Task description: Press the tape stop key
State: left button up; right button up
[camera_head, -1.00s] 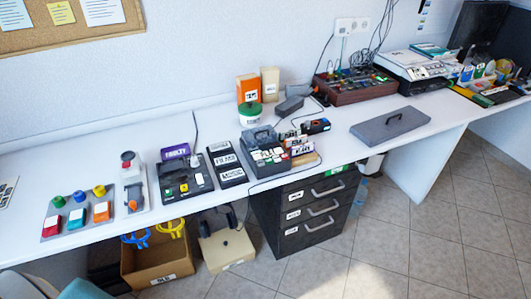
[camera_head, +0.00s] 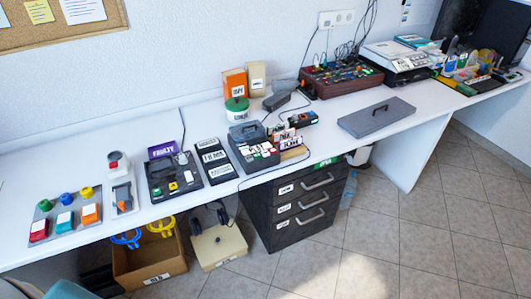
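A button panel (camera_head: 50,232) with red, teal and orange keys and round knobs lies at the left. A grey unit (camera_head: 120,183) with a red button stands between the panel and the black device. I cannot read which key is the tape stop key. Neither of my grippers is in view.
A strip of labelled black cases (camera_head: 213,161) and a grey box (camera_head: 256,158) with a handle stand right of the device. An orange box (camera_head: 235,82) is behind. A dark drawer unit (camera_head: 290,215) and a cardboard box (camera_head: 145,270) stand below the bench. A flat grey case (camera_head: 375,117) lies right.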

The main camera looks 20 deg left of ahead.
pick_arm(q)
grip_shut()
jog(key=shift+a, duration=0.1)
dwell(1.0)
